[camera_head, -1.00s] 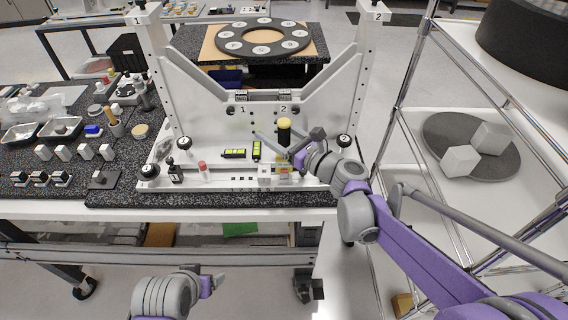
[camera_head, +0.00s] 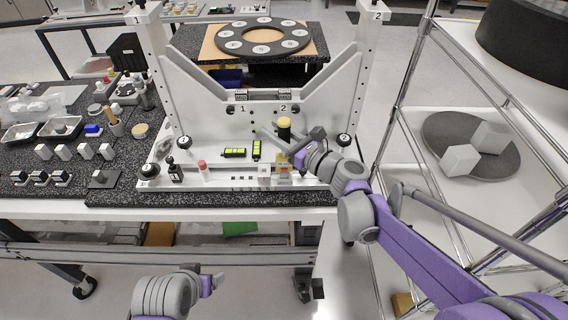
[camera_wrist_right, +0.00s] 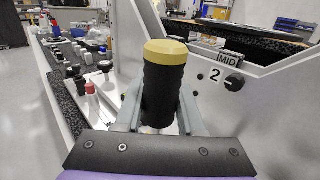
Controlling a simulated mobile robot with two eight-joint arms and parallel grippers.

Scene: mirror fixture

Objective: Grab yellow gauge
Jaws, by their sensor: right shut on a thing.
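The yellow gauge is a black ribbed cylinder with a yellow cap (camera_head: 284,124). It also shows upright and large in the right wrist view (camera_wrist_right: 163,85). My right gripper (camera_head: 280,142) is shut on the gauge's black body, with one finger on each side of it in the wrist view. The gauge's lower end is hidden behind the gripper, so I cannot tell whether it touches the fixture base. My left gripper (camera_head: 218,281) is low in front of the bench, away from the fixture; its fingers are too small to read.
The white mirror fixture (camera_head: 170,85) stands around the gauge, with side posts and sloping braces close by. A red-capped vial (camera_head: 203,170) and black knobs sit on its base. Small parts and trays crowd the bench at left. A wire shelf (camera_head: 440,150) stands at right.

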